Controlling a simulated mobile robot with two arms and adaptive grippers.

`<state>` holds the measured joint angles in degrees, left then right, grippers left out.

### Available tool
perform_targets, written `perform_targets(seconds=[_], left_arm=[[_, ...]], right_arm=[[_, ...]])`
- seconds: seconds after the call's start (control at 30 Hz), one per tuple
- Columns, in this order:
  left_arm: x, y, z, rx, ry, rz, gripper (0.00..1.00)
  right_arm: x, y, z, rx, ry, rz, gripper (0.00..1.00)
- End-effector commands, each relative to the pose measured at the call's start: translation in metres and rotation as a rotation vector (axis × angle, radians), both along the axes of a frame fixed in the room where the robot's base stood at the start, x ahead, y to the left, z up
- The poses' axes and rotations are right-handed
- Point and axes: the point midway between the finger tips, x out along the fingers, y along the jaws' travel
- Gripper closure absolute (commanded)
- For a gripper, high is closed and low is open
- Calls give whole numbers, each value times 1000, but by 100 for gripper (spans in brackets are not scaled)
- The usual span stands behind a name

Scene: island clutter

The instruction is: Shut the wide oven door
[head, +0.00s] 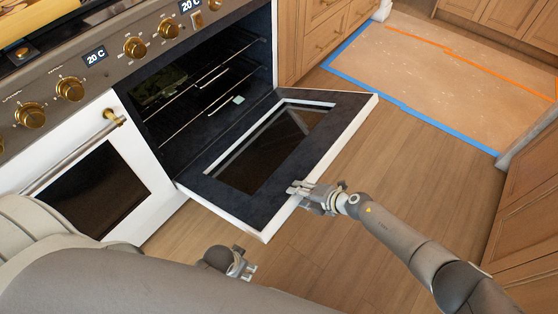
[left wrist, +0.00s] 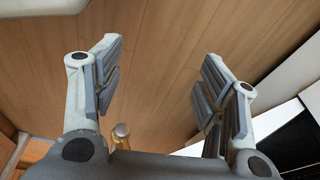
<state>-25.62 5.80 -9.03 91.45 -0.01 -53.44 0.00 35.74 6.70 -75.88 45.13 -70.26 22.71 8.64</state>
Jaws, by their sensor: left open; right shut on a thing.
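The wide oven door (head: 330,140) is folded down and open in the head view, with its dark inner face and glass pane turned up. The oven's dark cavity (head: 190,100) with wire racks shows behind it. My right gripper (head: 300,190) is shut on the door's outer edge. The door's handle is hidden on its underside. My left gripper (head: 243,266) is open and empty, low in front of the door and apart from it. Its two spread fingers also show in the left wrist view (left wrist: 162,85), with wooden floor behind them.
A narrower white oven door (head: 135,185) with a brass-ended bar handle is shut at the left. Brass knobs (head: 70,88) line the panel above. Wooden floor (head: 420,170) is clear at the right, up to a blue-taped patch (head: 440,85) and wooden cabinets (head: 525,210).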

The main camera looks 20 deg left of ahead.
Motion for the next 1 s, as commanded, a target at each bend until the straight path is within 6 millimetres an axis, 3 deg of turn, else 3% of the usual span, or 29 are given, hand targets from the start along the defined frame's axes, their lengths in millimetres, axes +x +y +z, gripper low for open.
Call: perform_targets(seconds=[1.0], left_arm=[[-45,6,-56,5,42,-9,35]], right_arm=[[0,13,18,-24,14,4,85]])
